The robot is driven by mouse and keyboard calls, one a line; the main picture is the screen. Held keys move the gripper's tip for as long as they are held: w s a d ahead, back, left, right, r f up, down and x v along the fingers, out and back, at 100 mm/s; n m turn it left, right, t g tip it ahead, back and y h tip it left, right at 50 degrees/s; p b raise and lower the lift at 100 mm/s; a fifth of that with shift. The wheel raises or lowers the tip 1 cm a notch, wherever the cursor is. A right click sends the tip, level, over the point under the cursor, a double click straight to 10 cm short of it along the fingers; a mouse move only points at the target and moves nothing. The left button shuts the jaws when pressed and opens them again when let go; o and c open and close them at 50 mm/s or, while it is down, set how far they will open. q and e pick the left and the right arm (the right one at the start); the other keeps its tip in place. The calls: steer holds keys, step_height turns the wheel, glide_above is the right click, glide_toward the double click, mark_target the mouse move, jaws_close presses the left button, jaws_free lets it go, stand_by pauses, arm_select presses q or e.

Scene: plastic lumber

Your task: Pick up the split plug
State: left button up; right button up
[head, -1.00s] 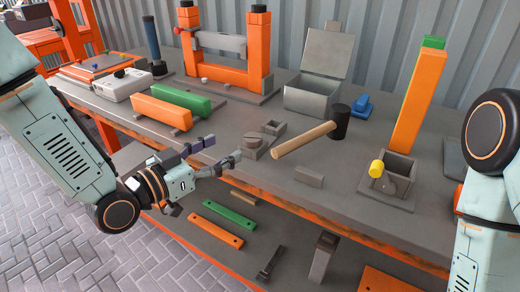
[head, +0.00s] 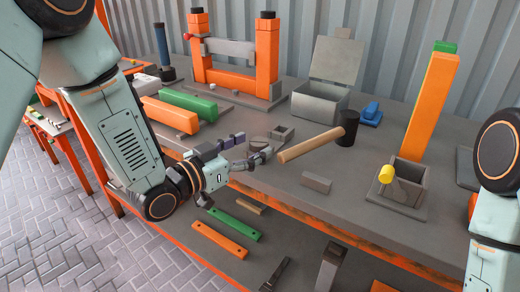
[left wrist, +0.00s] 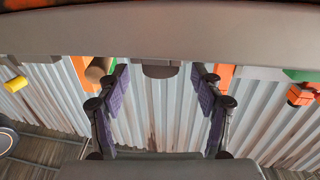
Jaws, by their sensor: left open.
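The split plug appears to be the low, round grey piece (head: 258,142) on the bench top near its front edge, partly hidden by my fingers in the head view. My left gripper (head: 252,149) is open, its fingers reaching over the bench's front edge and close around the plug. In the left wrist view, where the scene is upside down, a rounded grey piece (left wrist: 160,70) shows centred between the spread fingertips (left wrist: 160,78). I cannot tell whether the fingers touch it. My right gripper is out of view; only part of my right arm shows.
A mallet (head: 312,144) lies right of the plug, its handle end near my fingers. A small grey square socket (head: 281,134) sits just behind. A grey block (head: 316,183) lies to the right. Green (head: 188,107) and orange (head: 168,116) bars lie to the left.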

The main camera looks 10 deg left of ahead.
arm_select(q)
steer(key=shift+x, duration=0.75)
steer(key=shift+r, duration=0.15)
steer(key=shift+d, duration=0.1)
steer(key=shift+w, duration=0.15)
steer(key=c, duration=1.2)
